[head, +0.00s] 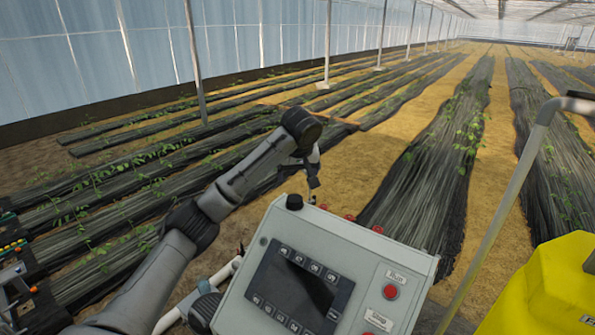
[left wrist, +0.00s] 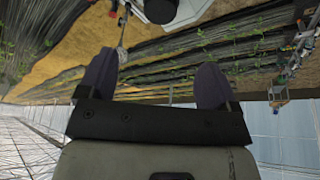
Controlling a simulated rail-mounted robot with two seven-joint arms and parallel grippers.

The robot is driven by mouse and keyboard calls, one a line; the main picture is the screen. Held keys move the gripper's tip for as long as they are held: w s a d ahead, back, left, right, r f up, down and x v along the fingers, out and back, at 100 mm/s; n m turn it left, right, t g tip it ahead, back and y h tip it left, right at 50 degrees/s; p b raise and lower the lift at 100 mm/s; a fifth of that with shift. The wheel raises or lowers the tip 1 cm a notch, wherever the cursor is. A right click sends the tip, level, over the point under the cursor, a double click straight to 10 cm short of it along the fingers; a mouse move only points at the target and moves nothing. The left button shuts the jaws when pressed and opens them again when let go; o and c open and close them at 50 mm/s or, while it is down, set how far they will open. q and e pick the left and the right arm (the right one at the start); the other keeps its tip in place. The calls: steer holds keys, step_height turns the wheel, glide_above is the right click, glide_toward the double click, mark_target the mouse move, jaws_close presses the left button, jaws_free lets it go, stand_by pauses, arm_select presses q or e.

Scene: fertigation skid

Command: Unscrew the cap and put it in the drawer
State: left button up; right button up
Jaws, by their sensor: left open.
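My left gripper (head: 312,186) hangs from my left arm just behind the top edge of a grey control box, pointing down. In the left wrist view my left gripper (left wrist: 156,62) has its two dark fingers wide apart, with nothing between them. A white body with a dark round part (left wrist: 160,10) shows beyond the fingers at the top edge, cut off by the frame. I cannot tell whether that dark part is the cap. I cannot make out the drawer in either view. My right gripper is not in view.
A yellow tank (head: 550,290) and a metal rail (head: 500,205) stand at the right. A rack with coloured parts (head: 14,245) is at the left edge. Covered plant rows lie behind.

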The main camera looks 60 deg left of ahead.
arm_select(q)
steer(key=b, duration=0.1)
glide_toward(295, 198)
steer(key=p+x, duration=0.2)
steer(key=x, duration=0.5)
steer(key=shift+a+f, duration=0.2)
steer(key=shift+f, duration=0.1)
steer(key=shift+x, duration=0.75)
steer(key=shift+d, duration=0.1)
steer(key=c, duration=1)
steer(key=n+g, duration=0.1)
steer(key=n, duration=0.2)
